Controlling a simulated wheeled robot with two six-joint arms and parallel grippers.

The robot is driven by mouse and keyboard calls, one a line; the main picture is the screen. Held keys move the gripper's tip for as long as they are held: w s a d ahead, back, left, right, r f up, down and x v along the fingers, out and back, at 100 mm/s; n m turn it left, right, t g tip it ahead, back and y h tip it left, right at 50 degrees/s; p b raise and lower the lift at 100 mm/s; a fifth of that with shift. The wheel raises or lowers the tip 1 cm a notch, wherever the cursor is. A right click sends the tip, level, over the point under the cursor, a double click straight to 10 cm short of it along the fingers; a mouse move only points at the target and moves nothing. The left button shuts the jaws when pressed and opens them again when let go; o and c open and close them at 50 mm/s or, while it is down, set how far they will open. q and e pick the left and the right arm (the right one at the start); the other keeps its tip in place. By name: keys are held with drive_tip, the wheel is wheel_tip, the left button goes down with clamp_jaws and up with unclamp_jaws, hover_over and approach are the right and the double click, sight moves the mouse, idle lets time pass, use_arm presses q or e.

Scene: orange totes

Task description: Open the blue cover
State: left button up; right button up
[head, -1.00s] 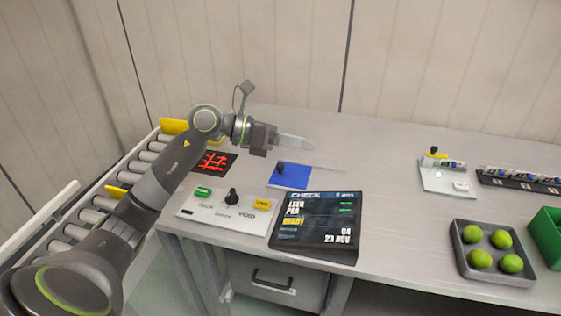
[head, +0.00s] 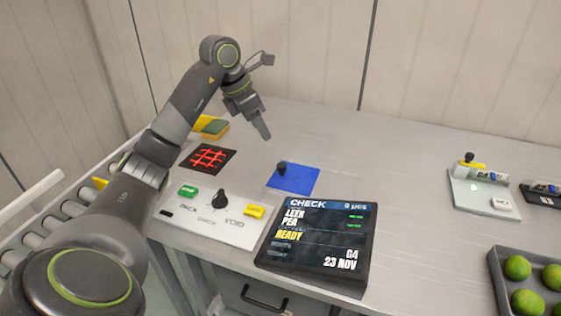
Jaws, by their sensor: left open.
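The blue cover (head: 298,181) is a flat blue square on the grey table, with a dark knob (head: 282,168) standing near its upper left corner. It lies flat behind the check screen. My left gripper (head: 263,132) is above the table, behind and slightly left of the cover, with its fingers pointing down. It is open, holds nothing and is apart from the knob. My right gripper is out of view.
A black pad with a red grid (head: 208,158) lies left of the cover. A control panel (head: 210,217) with a knob and buttons is in front. The check screen (head: 318,240) stands nearby. A tray of limes (head: 497,268) is at the right. The table centre is clear.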

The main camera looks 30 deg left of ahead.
sight(281, 164)
use_arm(q)
drive_tip(key=p+x, duration=0.1)
drive_tip(key=x, duration=1.2)
drive_tip(key=shift+w+f, duration=0.1)
drive_tip(key=shift+f, duration=0.05)
drive_tip(key=shift+d+f, duration=0.1)
drive_tip(key=shift+f, duration=0.2)
drive_tip(key=shift+w+f, duration=0.1)
drive_tip(key=shift+f, duration=0.05)
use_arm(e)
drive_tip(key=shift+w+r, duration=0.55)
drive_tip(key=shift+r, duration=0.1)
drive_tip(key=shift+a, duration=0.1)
use_arm(q)
clamp_jaws()
